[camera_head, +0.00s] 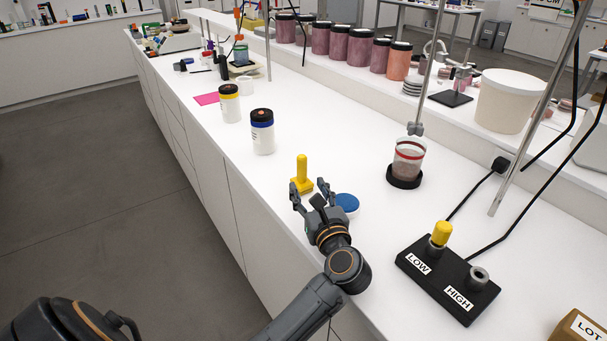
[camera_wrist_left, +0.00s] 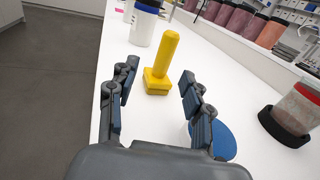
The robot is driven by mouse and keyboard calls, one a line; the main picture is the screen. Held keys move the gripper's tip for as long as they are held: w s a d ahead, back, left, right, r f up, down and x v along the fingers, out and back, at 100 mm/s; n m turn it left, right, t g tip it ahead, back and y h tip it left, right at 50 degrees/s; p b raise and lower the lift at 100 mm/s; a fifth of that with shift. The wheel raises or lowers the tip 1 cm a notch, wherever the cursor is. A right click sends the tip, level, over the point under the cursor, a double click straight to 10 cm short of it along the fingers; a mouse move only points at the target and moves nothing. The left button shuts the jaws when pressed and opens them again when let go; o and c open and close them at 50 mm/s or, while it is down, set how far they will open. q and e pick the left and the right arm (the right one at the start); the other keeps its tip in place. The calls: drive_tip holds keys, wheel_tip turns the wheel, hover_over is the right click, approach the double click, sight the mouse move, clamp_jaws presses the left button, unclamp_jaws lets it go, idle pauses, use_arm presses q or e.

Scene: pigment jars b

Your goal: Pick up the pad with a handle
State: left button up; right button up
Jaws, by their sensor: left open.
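The yellow pad with a handle (camera_head: 302,176) stands upright on the white bench, near its front edge. It has a square base and a round upright handle. In the left wrist view the pad (camera_wrist_left: 161,64) stands ahead of my fingers, roughly midway between them. My left gripper (camera_head: 311,192) is open, low over the bench and just on the near side of the pad, with nothing between its fingers. The near part of the base is partly hidden by a finger in the head view. My right gripper is in neither view.
White jars with blue (camera_head: 263,139) and yellow (camera_head: 230,108) bands stand beyond the pad. A beaker (camera_head: 408,160) on a black base and a black LOW/HIGH block (camera_head: 447,278) are to the right.

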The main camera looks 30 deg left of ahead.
sight(304, 167)
use_arm(q)
drive_tip(key=x, duration=0.2)
drive_tip(key=shift+w+a, duration=0.25)
drive_tip(key=shift+a, duration=0.05)
drive_tip(key=shift+w+a, duration=0.25)
drive_tip(key=shift+w+a+r+p, duration=0.35)
drive_tip(key=shift+w+a+p, duration=0.1)
drive_tip(key=shift+w, duration=0.1)
drive_tip(key=shift+w+a+r+p, duration=0.35)
drive_tip(key=shift+w+r+p, duration=0.05)
drive_tip(key=shift+w, duration=0.1)
drive_tip(key=shift+x, duration=1.1)
drive_tip(key=shift+w+a+f, duration=0.15)
drive_tip(key=shift+w+f, duration=0.05)
drive_tip(key=shift+w, duration=0.05)
drive_tip(key=shift+c, duration=0.6)
clamp_jaws()
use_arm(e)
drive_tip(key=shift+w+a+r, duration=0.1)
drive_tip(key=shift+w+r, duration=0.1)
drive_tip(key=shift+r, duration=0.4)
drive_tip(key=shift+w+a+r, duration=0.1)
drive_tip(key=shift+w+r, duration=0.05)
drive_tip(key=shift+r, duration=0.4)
